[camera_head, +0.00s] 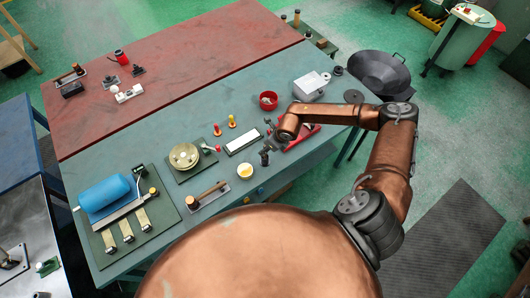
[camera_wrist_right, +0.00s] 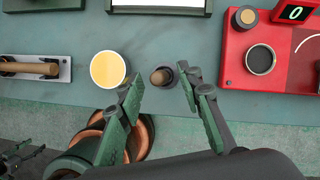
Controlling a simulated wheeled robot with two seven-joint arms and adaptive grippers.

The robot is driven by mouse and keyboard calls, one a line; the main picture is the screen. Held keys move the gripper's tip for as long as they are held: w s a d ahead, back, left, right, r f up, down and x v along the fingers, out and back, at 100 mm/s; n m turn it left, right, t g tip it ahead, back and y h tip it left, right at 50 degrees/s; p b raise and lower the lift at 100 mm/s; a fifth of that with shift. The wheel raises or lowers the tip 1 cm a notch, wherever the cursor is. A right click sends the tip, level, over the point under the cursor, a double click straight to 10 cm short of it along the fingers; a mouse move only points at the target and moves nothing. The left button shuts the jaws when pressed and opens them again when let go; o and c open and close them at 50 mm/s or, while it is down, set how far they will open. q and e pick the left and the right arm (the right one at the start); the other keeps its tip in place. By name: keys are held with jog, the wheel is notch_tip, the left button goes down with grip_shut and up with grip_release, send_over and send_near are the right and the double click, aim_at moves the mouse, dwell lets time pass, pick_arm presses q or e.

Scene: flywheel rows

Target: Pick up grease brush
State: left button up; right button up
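A short upright wooden handle end (camera_wrist_right: 160,77) in a dark round holder, which looks like the grease brush, stands near the table's front edge. Its bristles are hidden. It sits just right of a white cup of yellow grease (camera_wrist_right: 107,69), which also shows in the head view (camera_head: 245,171). My right gripper (camera_wrist_right: 160,79) is open, with one green finger on each side of the handle. I cannot tell if either finger touches it. In the head view the gripper (camera_head: 266,152) is small and dark. Dark green parts low left in the wrist view (camera_wrist_right: 20,155) look like my left gripper.
A red scale-like device (camera_wrist_right: 262,60) stands close on the right. A wooden-handled tool on a pale rest (camera_head: 206,196) lies left of the cup. A white-topped tray (camera_head: 242,142) and a red bowl (camera_head: 267,101) are behind. The blue-green table (camera_head: 160,125) has bare room toward the back.

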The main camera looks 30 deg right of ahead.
jog(key=shift+x, duration=1)
jog(key=shift+r, duration=0.1)
grip_shut()
